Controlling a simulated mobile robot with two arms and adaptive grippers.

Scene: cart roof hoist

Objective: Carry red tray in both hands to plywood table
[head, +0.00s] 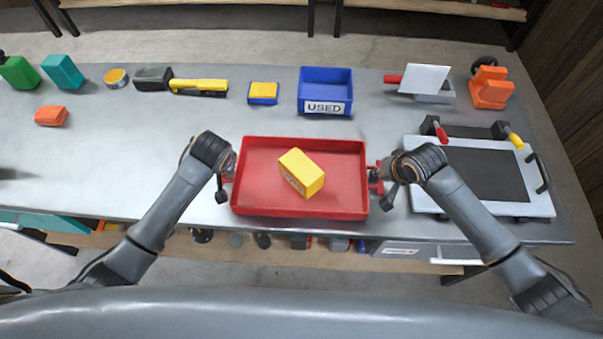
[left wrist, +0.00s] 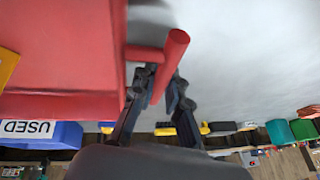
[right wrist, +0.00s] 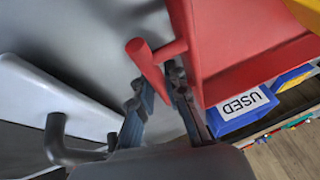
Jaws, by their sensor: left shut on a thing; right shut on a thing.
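The red tray (head: 265,203) is in the middle of the head view, at the front edge of the grey table. My left gripper (head: 228,178) is shut on the tray's left handle, a red bar that shows in the left wrist view (left wrist: 170,60). My right gripper (head: 377,177) is shut on the right handle, which shows in the right wrist view (right wrist: 148,68). I cannot tell whether the tray touches the tabletop. No plywood table is clearly identifiable.
The grey table (head: 150,130) holds a blue USED bin (head: 325,88) behind the tray. A white-framed plate with a dark centre (head: 485,175) stands close to my right gripper. Several tools and boxes line the back edge. Wooden shelving (head: 440,8) is beyond the floor.

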